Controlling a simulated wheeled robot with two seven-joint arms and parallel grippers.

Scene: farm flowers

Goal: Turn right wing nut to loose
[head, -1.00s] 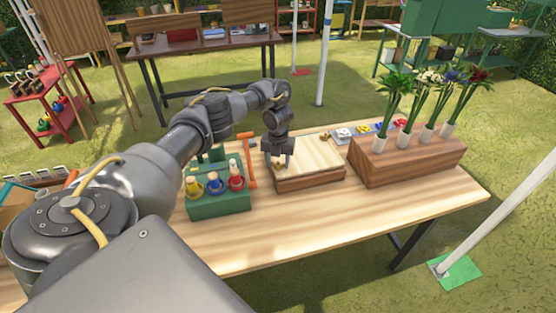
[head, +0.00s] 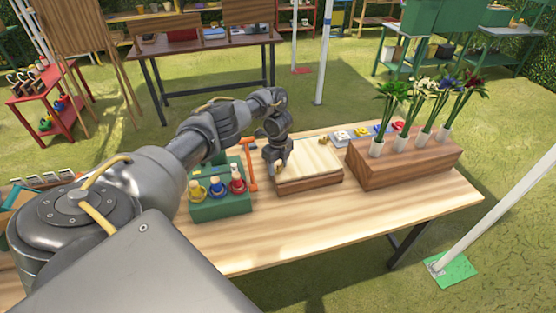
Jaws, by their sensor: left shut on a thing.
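A wooden flower press (head: 311,181) with a pale top board lies on the table in the head view. A small brass-coloured wing nut (head: 322,140) shows at its far edge. My left gripper (head: 278,168) points down at the near left corner of the press. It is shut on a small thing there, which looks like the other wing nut. The fingers hide most of that nut, so I cannot tell how loose it sits. My right gripper is not in view.
A green caddy (head: 222,206) with coloured bottles stands left of the press, with an orange-handled tool (head: 249,163) between them. A brown wooden block (head: 405,165) holding flowers stands on the right. The table (head: 350,220) is clear in front.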

